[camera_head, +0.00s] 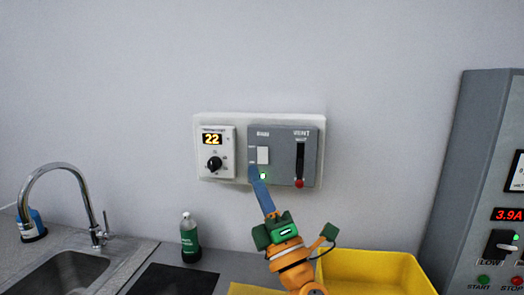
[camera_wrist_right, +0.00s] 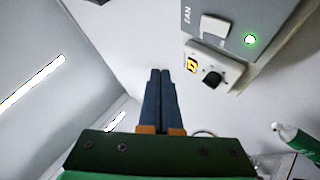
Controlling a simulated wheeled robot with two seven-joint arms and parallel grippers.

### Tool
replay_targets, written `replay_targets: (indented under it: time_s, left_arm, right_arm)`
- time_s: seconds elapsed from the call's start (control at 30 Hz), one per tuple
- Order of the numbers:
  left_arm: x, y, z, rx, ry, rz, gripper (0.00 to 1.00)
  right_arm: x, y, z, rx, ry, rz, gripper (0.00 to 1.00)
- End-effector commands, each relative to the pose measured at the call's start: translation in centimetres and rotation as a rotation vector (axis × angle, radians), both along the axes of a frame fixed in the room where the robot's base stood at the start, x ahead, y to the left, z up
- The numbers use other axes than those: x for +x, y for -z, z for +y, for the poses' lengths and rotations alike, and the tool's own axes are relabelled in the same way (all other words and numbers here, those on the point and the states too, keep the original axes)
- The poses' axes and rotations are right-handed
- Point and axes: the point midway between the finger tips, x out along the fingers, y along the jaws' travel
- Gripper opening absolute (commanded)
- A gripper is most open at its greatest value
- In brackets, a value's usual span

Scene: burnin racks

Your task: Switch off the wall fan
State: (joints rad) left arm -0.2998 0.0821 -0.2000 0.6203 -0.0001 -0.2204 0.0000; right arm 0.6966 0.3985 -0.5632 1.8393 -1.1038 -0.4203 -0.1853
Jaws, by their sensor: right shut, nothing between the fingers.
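The fan switch (camera_head: 263,155) is a white rocker on a grey wall panel (camera_head: 280,170). A green lamp (camera_head: 263,176) below it is lit. In the right wrist view the rocker (camera_wrist_right: 215,28) sits beside the word FAN, with the lit green lamp (camera_wrist_right: 250,39). My right gripper (camera_head: 254,168) has blue fingers, shut and empty, pointing up at the panel. Its tips show just below and left of the rocker in the head view. In the wrist view the fingertips (camera_wrist_right: 160,73) appear apart from the rocker. My left gripper is not in view.
A thermostat (camera_head: 226,140) reading 22 with a black knob is left of the switch. A vent slider (camera_head: 299,184) with a red knob is right of it. Below are a faucet (camera_head: 92,205), a green bottle (camera_head: 189,238) and a yellow bin (camera_head: 375,268). A grey cabinet (camera_head: 475,170) stands right.

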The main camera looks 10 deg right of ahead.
Motion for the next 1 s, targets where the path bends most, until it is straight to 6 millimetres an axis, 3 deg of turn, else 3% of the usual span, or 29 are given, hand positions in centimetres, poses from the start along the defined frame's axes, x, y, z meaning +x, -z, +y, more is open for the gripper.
replay_targets:
  time_s: [0.53,0.7,1.0]
  left_arm:
    - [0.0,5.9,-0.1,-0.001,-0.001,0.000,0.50]
    - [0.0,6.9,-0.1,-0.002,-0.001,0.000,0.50]
    - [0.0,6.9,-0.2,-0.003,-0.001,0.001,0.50]
  right_arm:
    - [6.6,-0.2,-2.8,0.000,0.005,-0.001,0.00]
    - [7.5,-0.7,-3.2,0.001,0.002,0.001,0.00]
    - [7.8,-1.0,-3.3,0.001,0.000,0.002,0.00]
